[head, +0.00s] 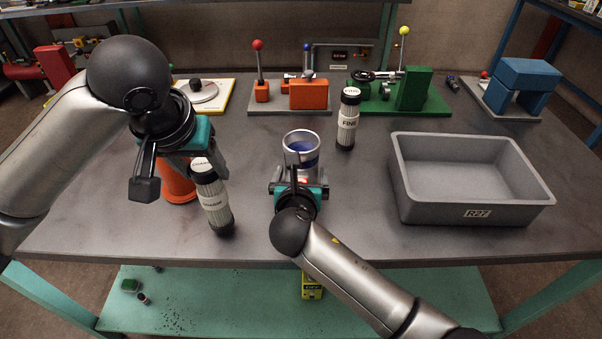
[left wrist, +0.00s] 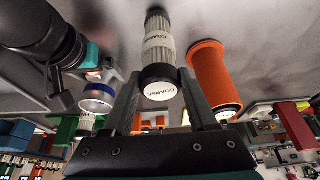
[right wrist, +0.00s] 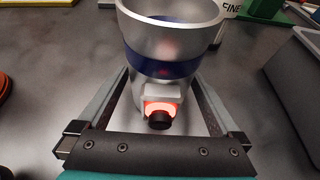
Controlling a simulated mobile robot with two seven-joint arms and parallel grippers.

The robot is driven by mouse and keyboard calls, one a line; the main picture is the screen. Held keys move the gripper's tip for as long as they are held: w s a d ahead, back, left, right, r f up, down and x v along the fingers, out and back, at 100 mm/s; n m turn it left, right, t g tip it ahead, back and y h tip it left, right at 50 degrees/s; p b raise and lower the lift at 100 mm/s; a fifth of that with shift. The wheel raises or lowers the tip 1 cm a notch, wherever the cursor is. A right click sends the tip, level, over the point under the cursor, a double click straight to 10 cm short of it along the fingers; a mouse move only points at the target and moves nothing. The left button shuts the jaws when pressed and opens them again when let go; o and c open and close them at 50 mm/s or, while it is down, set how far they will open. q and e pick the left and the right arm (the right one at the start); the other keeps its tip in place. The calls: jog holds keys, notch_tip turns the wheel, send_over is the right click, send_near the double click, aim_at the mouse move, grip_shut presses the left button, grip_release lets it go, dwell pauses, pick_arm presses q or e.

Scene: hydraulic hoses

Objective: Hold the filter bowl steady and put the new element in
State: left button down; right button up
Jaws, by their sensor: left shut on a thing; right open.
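The filter bowl (head: 301,142), a silver cup with a blue band, stands upright on the table. My right gripper (head: 298,188) is open, its fingers on either side of the bowl's lower part in the right wrist view (right wrist: 168,95). A black knob with a red glow (right wrist: 160,118) is on the bowl's near side. My left gripper (head: 184,172) is shut on the pleated COARSE element (head: 216,205), which is slightly tilted; I cannot tell whether its foot touches the table. It also shows in the left wrist view (left wrist: 158,45). The FINE element (head: 347,125) stands upright behind the bowl.
An orange cylinder (head: 177,188) stands partly hidden behind my left gripper. A grey bin marked R27 (head: 472,213) is at the right. Lever fixtures on orange (head: 309,94) and green (head: 414,90) mounts and a blue block (head: 527,73) line the back.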

jog(key=c, duration=1.4)
jog(key=shift+o, duration=0.2)
dwell(0.3)
